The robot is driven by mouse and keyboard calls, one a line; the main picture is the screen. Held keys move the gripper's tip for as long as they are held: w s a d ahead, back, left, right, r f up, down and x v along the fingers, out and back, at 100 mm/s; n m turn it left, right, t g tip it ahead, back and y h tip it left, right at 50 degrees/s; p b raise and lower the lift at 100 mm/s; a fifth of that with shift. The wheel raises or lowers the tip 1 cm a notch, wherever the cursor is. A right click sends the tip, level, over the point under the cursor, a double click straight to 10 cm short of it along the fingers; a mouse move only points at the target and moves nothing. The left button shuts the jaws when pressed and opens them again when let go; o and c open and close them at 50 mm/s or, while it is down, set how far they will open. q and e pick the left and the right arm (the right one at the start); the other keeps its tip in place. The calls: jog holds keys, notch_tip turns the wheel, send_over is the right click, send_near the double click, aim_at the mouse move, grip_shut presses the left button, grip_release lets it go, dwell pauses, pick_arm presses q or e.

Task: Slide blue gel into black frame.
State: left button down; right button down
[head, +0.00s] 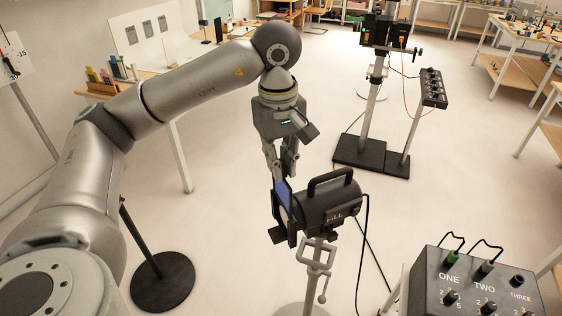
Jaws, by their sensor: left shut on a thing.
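My left gripper (281,170) points down above the front of a black lamp (332,203) marked FILL. It is shut on the blue gel (283,190), a thin upright blue sheet. The gel is at the lamp's front, on its left side in the picture. The black frame (278,234) seems to be the dark holder at the lamp's front end. The gel's lower part lies at this holder, but I cannot tell how far inside it is. My right gripper is not in view.
The lamp stands on a grey stand (318,254) with a cable hanging at right. A black control box (474,284) with knobs marked ONE, TWO, THREE is at lower right. Another lamp stand (374,150) is behind. A round black base (162,281) stands at lower left.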

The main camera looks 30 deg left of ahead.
aim_at(283, 205)
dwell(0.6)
pick_arm(q)
jog(key=shift+f+b, duration=0.45)
jog(key=shift+b, duration=0.1)
dwell(0.4)
jog(key=shift+w+f+b, duration=0.1)
jog(key=shift+f+b, duration=2.95)
jog(key=shift+f, duration=0.15)
dwell(3.2)
